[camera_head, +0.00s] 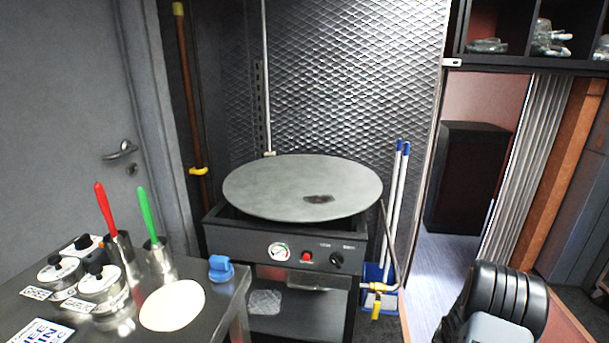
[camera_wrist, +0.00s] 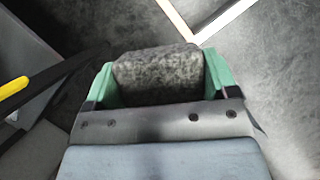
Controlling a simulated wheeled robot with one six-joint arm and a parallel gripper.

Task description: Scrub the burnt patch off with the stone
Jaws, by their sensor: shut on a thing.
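The burnt patch (camera_head: 318,199) is a small dark mark on the right part of the round grey griddle (camera_head: 270,175). The griddle sits on a black burner stand with a gauge and knobs. In the wrist view, my gripper (camera_wrist: 160,80) has its green fingers shut on a rough grey stone (camera_wrist: 158,72). The stone fills the space between the fingers. Below it in the wrist view is grey floor, not the griddle. In the head view my arm is at the bottom right, well apart from the griddle; the fingers and stone cannot be made out there.
A metal counter (camera_head: 215,325) at the lower left bears lidded pots, red- and green-handled utensils in metal cups, a flatbread (camera_head: 172,305) and a blue object (camera_head: 221,268).

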